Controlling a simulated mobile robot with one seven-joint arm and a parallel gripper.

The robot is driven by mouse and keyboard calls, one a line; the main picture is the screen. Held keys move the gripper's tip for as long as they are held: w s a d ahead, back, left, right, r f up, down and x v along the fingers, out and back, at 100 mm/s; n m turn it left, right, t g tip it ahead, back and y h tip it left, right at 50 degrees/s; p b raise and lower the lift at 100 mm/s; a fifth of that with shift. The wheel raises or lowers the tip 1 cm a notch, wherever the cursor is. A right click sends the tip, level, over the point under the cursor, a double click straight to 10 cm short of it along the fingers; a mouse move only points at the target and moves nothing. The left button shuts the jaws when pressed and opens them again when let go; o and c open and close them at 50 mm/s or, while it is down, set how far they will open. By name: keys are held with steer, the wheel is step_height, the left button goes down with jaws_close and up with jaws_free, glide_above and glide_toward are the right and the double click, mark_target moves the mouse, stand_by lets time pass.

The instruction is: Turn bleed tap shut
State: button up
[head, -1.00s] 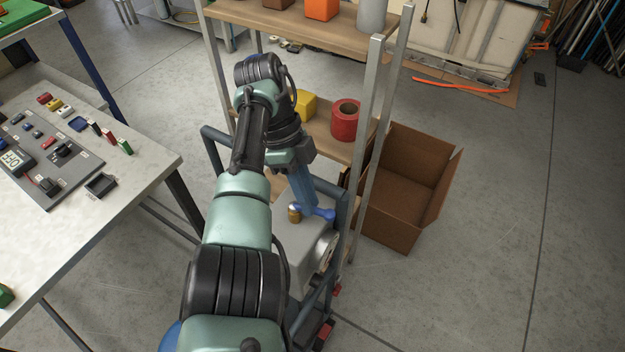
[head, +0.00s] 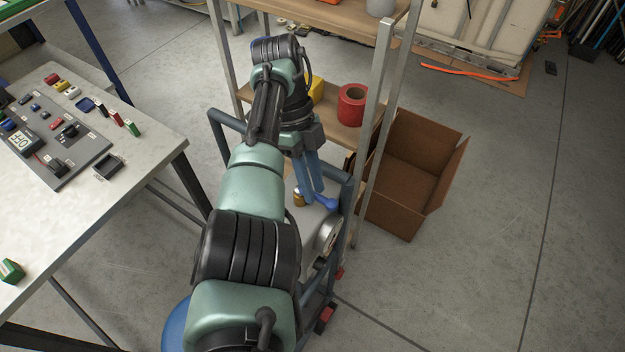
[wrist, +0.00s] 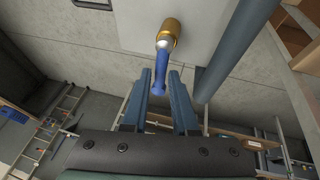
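The bleed tap has a brass body (head: 299,199) and a blue lever handle (head: 328,203). It sits on top of a grey box-like unit (head: 318,220) in a blue tubular frame. In the wrist view the brass body (wrist: 171,29) is at the top, and the blue handle (wrist: 160,72) runs down from it between my fingers. My gripper (head: 313,194) points down at the tap, its two blue fingers apart. In the wrist view my gripper (wrist: 161,76) is open, one finger on each side of the handle, with narrow gaps. Contact cannot be told.
A blue frame tube (head: 347,205) rises beside the tap. A shelf rack (head: 372,110) with a red roll (head: 352,103) stands behind, next to an open cardboard box (head: 408,185). A workbench (head: 140,150) with a control panel is at the left. Floor at the right is clear.

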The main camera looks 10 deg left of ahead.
steer(key=shift+o, duration=1.2)
steer(key=b+v, duration=0.3)
steer(key=v, duration=0.4)
steer(key=shift+r, duration=0.2)
steer(key=shift+w, duration=0.1)
